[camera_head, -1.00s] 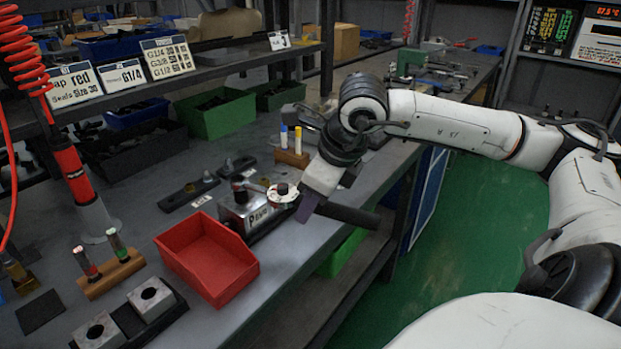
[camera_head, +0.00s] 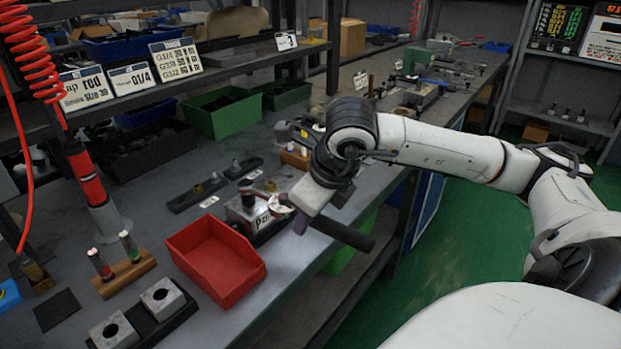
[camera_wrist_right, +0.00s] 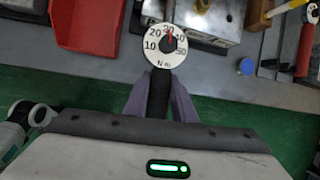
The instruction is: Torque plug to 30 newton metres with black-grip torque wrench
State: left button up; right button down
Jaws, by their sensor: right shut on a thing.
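My right gripper (camera_head: 302,222), with purple fingers, is shut on the black grip (camera_head: 345,234) of the torque wrench. The wrist view shows the grip (camera_wrist_right: 158,98) between its two fingers (camera_wrist_right: 158,108). The wrench head lies over the right side of a metal valve block (camera_head: 245,213) with a "P" label. The plug is hidden under the wrench, so its seating cannot be seen. My left gripper is not in view.
An empty red bin (camera_head: 215,262) stands left of the block. Two bored blocks (camera_head: 160,298) and a wooden rack with plugs (camera_head: 124,273) stand nearer. A black strip with small parts (camera_head: 198,193) lies behind. The bench's front edge passes under the wrench grip.

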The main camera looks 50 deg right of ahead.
jog(key=shift+w+r, duration=0.1)
jog(key=shift+a+m+p, duration=0.4)
jog(key=shift+a+p, duration=0.1)
jog(key=shift+a, duration=0.15)
jog(key=shift+a+m+h+p, duration=0.3)
jog(key=shift+a+m+h, duration=0.1)
jog(key=shift+a+m, duration=0.15)
jog(key=shift+d+n+y+b, duration=0.4)
jog(key=shift+d+n+b, duration=0.7)
jog(key=shift+b, duration=0.75)
jog(key=shift+d+r, duration=0.1)
jog(key=shift+r, duration=0.1)
